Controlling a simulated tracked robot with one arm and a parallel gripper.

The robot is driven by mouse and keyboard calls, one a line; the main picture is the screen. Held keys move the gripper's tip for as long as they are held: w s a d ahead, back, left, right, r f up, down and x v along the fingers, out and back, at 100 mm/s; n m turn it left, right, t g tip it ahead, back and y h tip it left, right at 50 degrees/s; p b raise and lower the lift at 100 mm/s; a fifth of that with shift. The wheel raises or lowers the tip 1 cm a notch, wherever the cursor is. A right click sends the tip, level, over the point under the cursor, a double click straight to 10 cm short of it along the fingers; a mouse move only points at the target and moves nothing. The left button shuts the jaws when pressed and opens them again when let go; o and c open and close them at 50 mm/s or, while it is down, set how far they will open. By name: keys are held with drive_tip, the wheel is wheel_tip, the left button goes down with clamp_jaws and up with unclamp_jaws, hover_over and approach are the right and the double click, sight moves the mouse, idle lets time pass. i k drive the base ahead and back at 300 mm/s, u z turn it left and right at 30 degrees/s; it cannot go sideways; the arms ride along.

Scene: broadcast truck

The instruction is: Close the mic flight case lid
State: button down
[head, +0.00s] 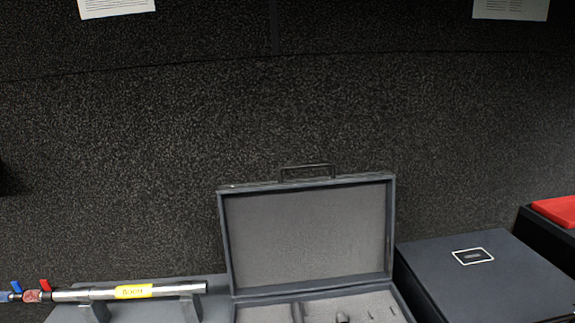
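The mic flight case (233,311) stands at the bottom middle of the head view, its lower part cut off by the frame edge. Its lid (308,236) is open and stands nearly upright at the back, showing a grey lining in a dark frame. A black handle (307,168) sits on the lid's upper edge. The base has a grey lining with a divider and several small dark slots or items. My gripper is not in view.
A closed dark box (490,280) with a white-framed label stands right of the case. A red item (557,209) lies on another dark box at the far right. A metal tube (130,291) with a yellow label rests on supports at left. A dark textured wall (140,180) stands behind.

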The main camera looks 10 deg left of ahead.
sight(282, 236)
drive_tip(key=z, duration=0.05)
drive_tip(key=i, duration=1.3)
drive_tip(key=u, duration=0.3)
